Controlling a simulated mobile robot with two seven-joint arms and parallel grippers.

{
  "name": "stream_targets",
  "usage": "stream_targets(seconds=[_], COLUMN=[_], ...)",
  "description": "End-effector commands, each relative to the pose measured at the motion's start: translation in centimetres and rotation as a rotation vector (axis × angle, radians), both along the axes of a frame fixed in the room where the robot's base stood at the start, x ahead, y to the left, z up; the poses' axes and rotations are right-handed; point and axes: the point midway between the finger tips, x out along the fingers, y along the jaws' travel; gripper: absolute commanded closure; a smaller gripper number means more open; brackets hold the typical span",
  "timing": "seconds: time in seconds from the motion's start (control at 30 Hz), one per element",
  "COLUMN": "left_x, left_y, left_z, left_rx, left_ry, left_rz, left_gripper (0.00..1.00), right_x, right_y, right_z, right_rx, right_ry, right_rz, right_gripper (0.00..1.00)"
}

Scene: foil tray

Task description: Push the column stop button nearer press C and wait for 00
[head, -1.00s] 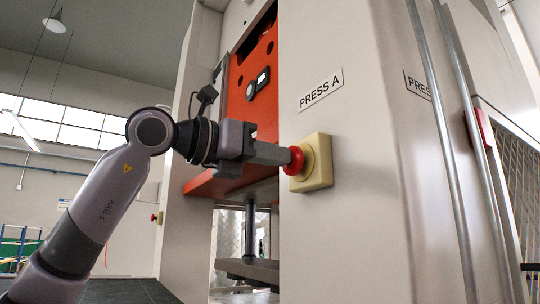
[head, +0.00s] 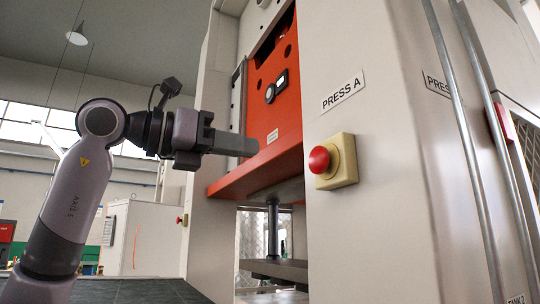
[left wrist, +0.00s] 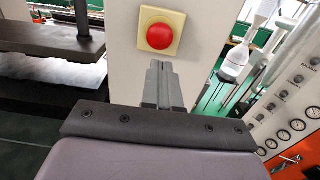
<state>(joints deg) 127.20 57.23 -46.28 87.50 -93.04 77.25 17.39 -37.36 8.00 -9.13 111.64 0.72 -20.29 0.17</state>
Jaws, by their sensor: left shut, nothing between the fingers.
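A red mushroom stop button (head: 319,159) on a yellow box (head: 343,163) is fixed to the near column under a label reading PRESS A (head: 343,91). The same button shows in the left wrist view (left wrist: 160,36), just beyond my fingertips. My left gripper (head: 254,147) is shut and empty, level with the button and to its left, with a clear gap between them. Its closed fingers also show in the left wrist view (left wrist: 161,68). A second, small stop button (head: 181,220) is on the far column at left. No label reading press C is in view. My right gripper is out of view.
Metal pipes (head: 455,130) run up the column's right side. The space left of the near button is open. A gauge panel (left wrist: 285,115) shows in the left wrist view.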

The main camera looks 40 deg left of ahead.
Motion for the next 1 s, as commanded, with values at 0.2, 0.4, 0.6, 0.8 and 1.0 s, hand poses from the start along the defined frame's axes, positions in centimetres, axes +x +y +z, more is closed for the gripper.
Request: stream_targets(seconds=[0.2, 0.4, 0.6, 0.8, 1.0], left_x=[-2.2, -2.5, -2.5, -2.5, -2.5], left_y=[0.9, 1.0, 1.0, 1.0, 1.0], left_z=[0.0, 0.0, 0.1, 0.0, 0.1], left_rx=[0.001, 0.001, 0.001, 0.001, 0.001], left_ry=[-0.001, 0.000, -0.001, 0.000, -0.001], left_rz=[0.000, -0.001, -0.001, -0.001, -0.001], left_gripper=[1.00, 1.00, 1.00, 1.00, 1.00], right_x=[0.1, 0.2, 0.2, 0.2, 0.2], right_y=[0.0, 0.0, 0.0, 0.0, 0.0], right_z=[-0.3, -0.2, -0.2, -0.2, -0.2], right_rx=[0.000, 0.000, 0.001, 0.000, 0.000], right_ry=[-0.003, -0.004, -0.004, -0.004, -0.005], right_rz=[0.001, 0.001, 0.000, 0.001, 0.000], right_gripper=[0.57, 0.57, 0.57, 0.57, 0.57])
